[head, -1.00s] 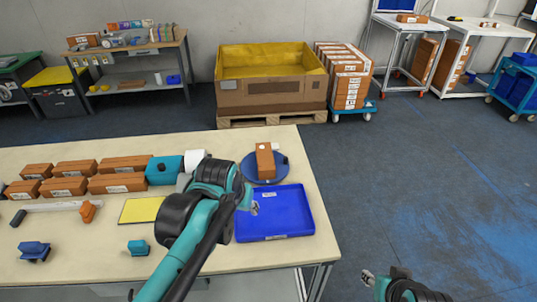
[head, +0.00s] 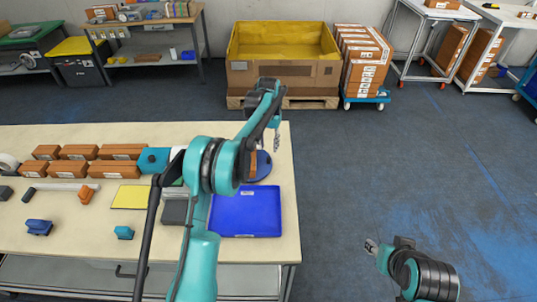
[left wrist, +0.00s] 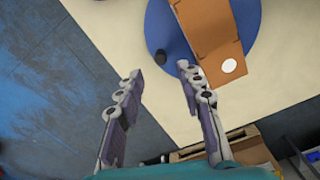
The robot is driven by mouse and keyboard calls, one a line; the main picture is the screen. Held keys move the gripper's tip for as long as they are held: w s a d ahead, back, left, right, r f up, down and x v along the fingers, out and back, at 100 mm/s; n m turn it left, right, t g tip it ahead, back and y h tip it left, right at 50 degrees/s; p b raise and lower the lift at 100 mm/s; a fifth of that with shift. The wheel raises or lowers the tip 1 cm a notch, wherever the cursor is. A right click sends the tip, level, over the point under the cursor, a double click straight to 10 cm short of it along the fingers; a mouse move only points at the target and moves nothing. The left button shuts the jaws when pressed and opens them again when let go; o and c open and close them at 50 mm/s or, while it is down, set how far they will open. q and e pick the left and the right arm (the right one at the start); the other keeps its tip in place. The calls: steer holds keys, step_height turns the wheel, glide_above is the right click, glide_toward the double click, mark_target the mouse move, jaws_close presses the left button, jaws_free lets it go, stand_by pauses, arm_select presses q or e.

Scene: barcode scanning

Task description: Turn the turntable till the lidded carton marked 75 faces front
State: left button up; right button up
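The blue round turntable (head: 265,168) stands on the table behind the blue tray, partly hidden by my left arm in the head view. It also shows in the left wrist view (left wrist: 170,28). A brown carton (left wrist: 213,28) lies on it, with a white round spot on its near end; no number is readable. A small dark knob (left wrist: 161,57) sits near the turntable's rim. My left gripper (head: 276,140), also in the left wrist view (left wrist: 160,78), is open and empty, its fingertips close to the knob and carton end. My right gripper (head: 371,247) is off the table at right, its fingers too small to read.
The blue tray (head: 245,212) lies in front of the turntable. Several brown cartons (head: 80,152), a teal device (head: 153,160) and a yellow pad (head: 130,197) are to the left. A large yellow-lined bin (head: 282,72) stands beyond the table. Floor to the right is clear.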

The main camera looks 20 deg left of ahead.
mark_target(268, 158)
arm_select(q)
step_height(268, 158, down, 7)
steer(key=shift+f+b, duration=0.15)
steer(key=shift+b, duration=0.6)
jaws_close()
